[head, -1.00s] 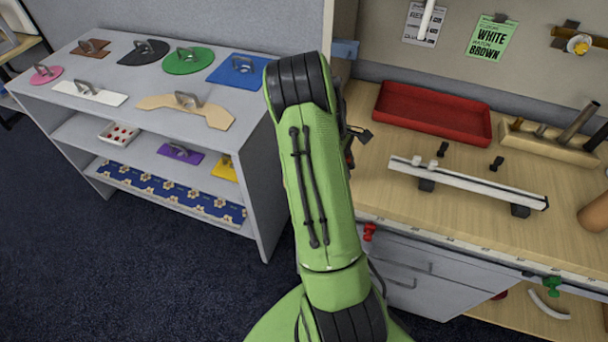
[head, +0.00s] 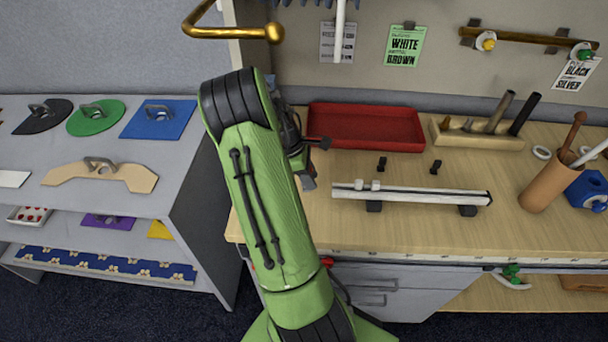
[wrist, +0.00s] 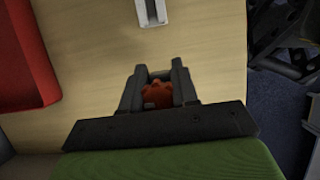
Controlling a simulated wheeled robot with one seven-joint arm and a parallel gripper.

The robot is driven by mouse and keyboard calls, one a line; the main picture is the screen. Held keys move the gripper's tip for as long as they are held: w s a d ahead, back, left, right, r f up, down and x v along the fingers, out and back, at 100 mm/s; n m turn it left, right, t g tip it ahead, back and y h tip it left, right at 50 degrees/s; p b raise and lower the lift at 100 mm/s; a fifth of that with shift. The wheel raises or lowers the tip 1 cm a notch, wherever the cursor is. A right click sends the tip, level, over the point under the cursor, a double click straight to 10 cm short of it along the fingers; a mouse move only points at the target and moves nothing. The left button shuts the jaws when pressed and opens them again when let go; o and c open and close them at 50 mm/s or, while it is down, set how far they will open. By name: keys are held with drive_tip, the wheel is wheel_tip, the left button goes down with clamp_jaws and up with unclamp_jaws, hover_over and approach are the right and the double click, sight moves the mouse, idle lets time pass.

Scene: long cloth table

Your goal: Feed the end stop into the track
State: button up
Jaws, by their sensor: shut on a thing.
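The track (head: 410,195) is a long pale rail on dark supports on the wooden bench. Small white pieces sit on it near its left end. The track's near end also shows at the top of the wrist view (wrist: 150,8). My gripper (wrist: 158,78) is shut on an orange-red knobbed piece, which I take as the end stop (wrist: 157,95). It is over the bench, apart from the track and beyond its left end. In the head view my green arm hides most of the gripper and the held piece.
A red tray (head: 366,127) lies behind the track and shows in the wrist view (wrist: 22,60). Two small black pieces (head: 382,163) (head: 436,166) stand between them. A wooden tool block (head: 478,134) and a brown cup (head: 548,185) are to the right. A grey shelf (head: 195,200) is left.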

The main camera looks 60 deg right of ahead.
drive_tip(key=shift+s+d, duration=0.35)
drive_tip(key=shift+s, duration=0.3)
drive_tip(key=shift+s+d, duration=0.3)
drive_tip(key=shift+s, duration=0.4)
drive_tip(key=shift+s+d, duration=0.35)
drive_tip(key=shift+s, duration=0.3)
drive_tip(key=shift+s+d+p, duration=0.2)
drive_tip(key=shift+s+d, duration=0.2)
drive_tip(key=shift+s, duration=0.4)
drive_tip(key=shift+s+d+p, duration=0.2)
drive_tip(key=shift+s+d, duration=0.2)
drive_tip(key=shift+s, duration=0.35)
drive_tip(key=shift+s+d+p, duration=0.2)
drive_tip(key=shift+s+d, duration=0.2)
drive_tip(key=shift+s, duration=0.4)
idle(0.3)
drive_tip(key=o, duration=1)
drive_tip(key=shift+o, duration=0.2)
drive_tip(key=shift+w+r, duration=0.25)
drive_tip(key=shift+r, duration=0.25)
drive_tip(key=w+a, duration=0.5)
drive_tip(key=w, duration=0.5)
drive_tip(key=shift+w+a, duration=0.3)
drive_tip(key=shift+w, duration=0.05)
